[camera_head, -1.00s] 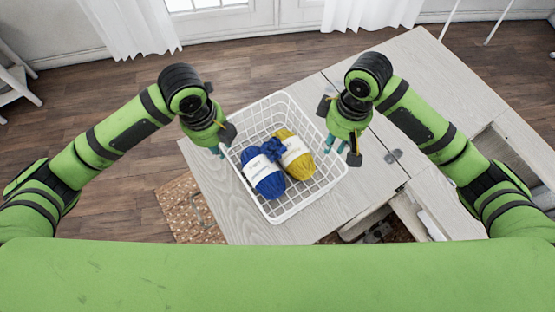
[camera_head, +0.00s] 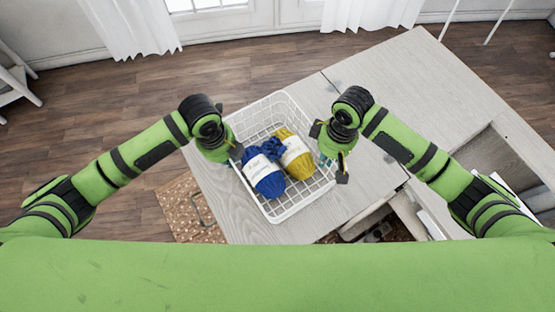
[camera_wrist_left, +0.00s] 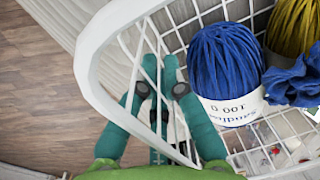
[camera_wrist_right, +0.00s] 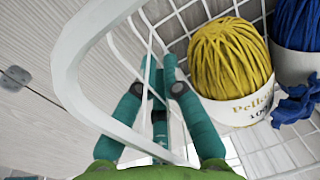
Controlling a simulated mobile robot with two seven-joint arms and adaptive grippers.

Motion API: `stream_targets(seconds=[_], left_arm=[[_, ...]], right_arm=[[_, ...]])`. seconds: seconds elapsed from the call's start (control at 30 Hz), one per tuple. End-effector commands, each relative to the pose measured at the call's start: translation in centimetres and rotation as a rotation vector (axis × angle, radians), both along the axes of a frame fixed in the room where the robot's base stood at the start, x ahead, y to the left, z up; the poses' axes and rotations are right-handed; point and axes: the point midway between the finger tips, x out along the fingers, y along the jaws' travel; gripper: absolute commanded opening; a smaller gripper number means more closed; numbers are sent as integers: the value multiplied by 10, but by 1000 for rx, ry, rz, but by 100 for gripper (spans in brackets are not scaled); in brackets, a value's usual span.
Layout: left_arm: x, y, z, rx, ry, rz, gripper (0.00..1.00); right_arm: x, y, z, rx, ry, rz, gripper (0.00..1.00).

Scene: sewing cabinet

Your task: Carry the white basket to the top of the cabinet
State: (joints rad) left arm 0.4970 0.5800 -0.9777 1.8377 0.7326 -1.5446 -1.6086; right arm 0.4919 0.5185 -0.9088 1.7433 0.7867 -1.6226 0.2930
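The white wire basket (camera_head: 290,209) sits on the light wood cabinet top (camera_head: 240,215). It holds a blue yarn ball (camera_head: 265,178) and a yellow yarn ball (camera_head: 298,160), with a dark blue bow between them. My left gripper (camera_wrist_left: 160,72) is at the basket's left wall, one finger on each side, fingertips drawn close together on the wires. My right gripper (camera_wrist_right: 159,68) is likewise shut on the opposite wall beside the yellow yarn. The basket rim shows in the left wrist view (camera_wrist_left: 92,55) and the right wrist view (camera_wrist_right: 68,60). The basket looks level.
The cabinet surface extends clear to the upper right (camera_head: 420,85). A recess (camera_head: 490,160) opens in its right part, and an open compartment lies below its front edge. A woven brown box (camera_head: 190,210) is at the lower left. Wood floor surrounds the cabinet.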

Motion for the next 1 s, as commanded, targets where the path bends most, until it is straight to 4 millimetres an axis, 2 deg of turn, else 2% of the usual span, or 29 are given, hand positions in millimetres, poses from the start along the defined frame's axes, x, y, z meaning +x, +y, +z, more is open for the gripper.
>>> stream_targets(seconds=[0.47,1.0], left_arm=[[1,0,6,-1,-3,0,0],[1,0,51,0,-1,0,0]], right_arm=[[1,0,6,1,-2,0,0],[1,0,51,1,-1,0,0]])
